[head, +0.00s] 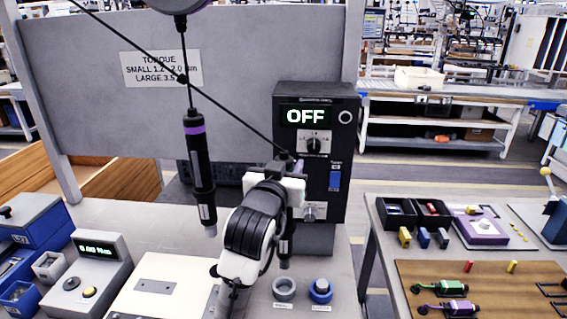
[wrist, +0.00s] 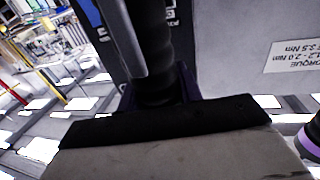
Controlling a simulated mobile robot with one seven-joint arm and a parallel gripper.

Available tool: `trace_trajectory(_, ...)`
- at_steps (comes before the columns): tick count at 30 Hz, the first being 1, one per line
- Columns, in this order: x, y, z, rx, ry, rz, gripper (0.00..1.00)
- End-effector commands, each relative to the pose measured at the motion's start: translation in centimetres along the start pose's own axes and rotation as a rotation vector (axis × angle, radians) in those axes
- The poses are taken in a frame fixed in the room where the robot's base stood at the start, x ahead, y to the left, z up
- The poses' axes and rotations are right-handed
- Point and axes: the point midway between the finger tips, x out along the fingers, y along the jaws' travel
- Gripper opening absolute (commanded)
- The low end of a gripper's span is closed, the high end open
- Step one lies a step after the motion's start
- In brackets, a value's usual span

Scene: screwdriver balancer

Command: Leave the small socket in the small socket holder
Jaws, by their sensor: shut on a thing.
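My gripper (head: 290,168) is in front of the black control box, shut on a dark screwdriver hanging from a cable. Its ridged black body (wrist: 155,45) stands between my fingers in the wrist view. Its lower end (head: 285,250) shows below my wrist in the head view, above the holders. The socket at its tip cannot be made out clearly. The small socket holder (head: 284,289) is a grey ring with a dark opening, on the bench at the front. The tool's lower end is apart from it.
A blue holder (head: 321,291), labelled large, stands just right, with a grey piece in it. Another screwdriver with a purple band (head: 200,170) hangs at left. The control box (head: 318,125) reads OFF. A torque meter (head: 90,268) stands left on the bench.

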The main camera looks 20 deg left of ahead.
Motion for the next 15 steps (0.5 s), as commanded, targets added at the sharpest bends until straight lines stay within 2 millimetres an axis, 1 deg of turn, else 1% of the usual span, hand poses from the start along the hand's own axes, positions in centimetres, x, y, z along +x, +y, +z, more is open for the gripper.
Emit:
trace_trajectory(5,0.0,0.2,1.0,0.002,0.000,0.005,0.00)
trace_trajectory(8,0.0,0.2,2.0,0.002,-0.001,0.005,0.00)
trace_trajectory(15,0.0,0.2,5.0,0.002,-0.001,0.004,0.00)
